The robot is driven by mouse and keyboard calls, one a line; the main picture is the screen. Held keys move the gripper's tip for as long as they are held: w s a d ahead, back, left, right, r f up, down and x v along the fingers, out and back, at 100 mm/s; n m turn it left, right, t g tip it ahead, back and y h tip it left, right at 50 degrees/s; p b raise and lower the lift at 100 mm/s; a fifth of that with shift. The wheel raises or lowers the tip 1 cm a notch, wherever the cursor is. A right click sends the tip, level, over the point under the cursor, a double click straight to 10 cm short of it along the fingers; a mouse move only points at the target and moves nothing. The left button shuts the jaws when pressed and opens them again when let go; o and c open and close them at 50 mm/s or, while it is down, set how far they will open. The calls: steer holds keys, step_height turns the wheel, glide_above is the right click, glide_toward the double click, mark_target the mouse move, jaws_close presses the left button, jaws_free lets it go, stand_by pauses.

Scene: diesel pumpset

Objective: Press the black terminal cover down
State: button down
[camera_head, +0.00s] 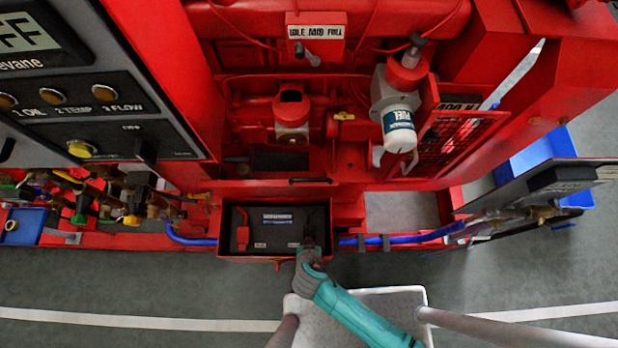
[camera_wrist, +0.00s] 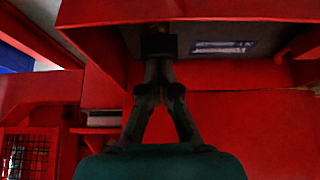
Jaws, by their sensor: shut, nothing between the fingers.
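The dark battery (camera_head: 272,233) sits in an open red box at the foot of the red machine. It has a blue-and-white label in the middle and a red terminal cover at its left. My gripper (camera_head: 308,242) is over the battery's right front part. In the wrist view its two fingers (camera_wrist: 159,68) meet at the tips, with nothing held. A small black block, seemingly the black terminal cover (camera_wrist: 158,44), shows right at the fingertips. I cannot tell whether they touch it or how far down it sits. In the head view my gripper and the dark surroundings make it hard to pick out.
The red box's rim (camera_wrist: 190,12) stands close around the fingers. A blue hose (camera_head: 190,239) runs left of the box and another runs right. A control panel (camera_head: 105,100) is at the upper left. A white fuel filter (camera_head: 398,128) hangs above right.

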mark_target(309, 229)
steer(key=shift+s+f, duration=0.7)
stand_by(0.6)
steer(key=shift+w, duration=0.2)
